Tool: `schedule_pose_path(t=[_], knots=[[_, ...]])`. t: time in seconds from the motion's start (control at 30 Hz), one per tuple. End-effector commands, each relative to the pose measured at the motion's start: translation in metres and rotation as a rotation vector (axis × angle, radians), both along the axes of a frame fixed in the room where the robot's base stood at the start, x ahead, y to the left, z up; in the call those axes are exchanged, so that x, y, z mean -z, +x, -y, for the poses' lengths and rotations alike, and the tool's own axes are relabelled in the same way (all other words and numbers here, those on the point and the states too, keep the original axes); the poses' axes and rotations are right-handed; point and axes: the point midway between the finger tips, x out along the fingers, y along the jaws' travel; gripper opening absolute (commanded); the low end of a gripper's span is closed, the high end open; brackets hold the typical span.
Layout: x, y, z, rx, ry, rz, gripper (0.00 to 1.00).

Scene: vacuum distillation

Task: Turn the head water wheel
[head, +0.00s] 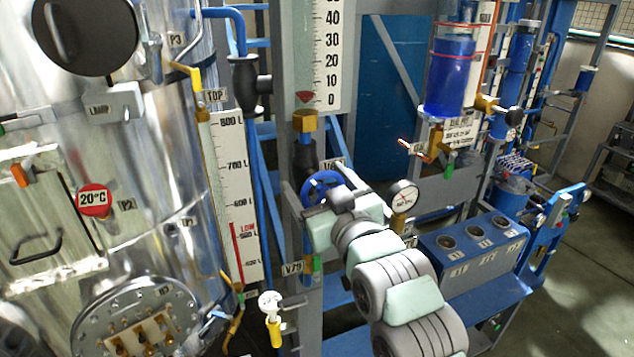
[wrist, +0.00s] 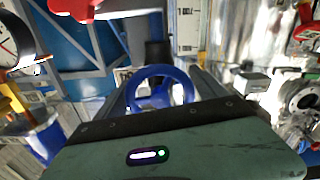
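A blue handwheel (head: 309,190), apparently the head water wheel, sits on a vertical pipe below the dark valve body in the head view. My gripper (head: 338,197) is right at it and covers its right part. In the wrist view the blue wheel (wrist: 160,71) shows as a ring between the two grey fingers of my gripper (wrist: 163,76). The fingers are spread apart, one on each side of the wheel. I cannot tell whether they touch its rim. The lower part of the wheel is hidden behind the gripper body.
A round pressure gauge (head: 403,197) stands close to the right of my wrist. A grey-blue control box (head: 472,250) lies further right. A shiny steel vessel (head: 150,190) fills the left. A level scale (head: 235,190) stands between vessel and wheel.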

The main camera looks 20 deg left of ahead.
Motion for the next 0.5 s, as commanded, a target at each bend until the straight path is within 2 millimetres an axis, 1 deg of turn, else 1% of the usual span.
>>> schedule_pose_path(t=[0.03,0.07,0.5], knots=[[0.0,0.0,0.0001,0.0,0.0,0.0,0.76],[0.0,0.0,0.0001,0.0,0.0,0.0,0.74],[-0.0001,0.0,0.0001,0.0,0.0,0.0,0.38]])
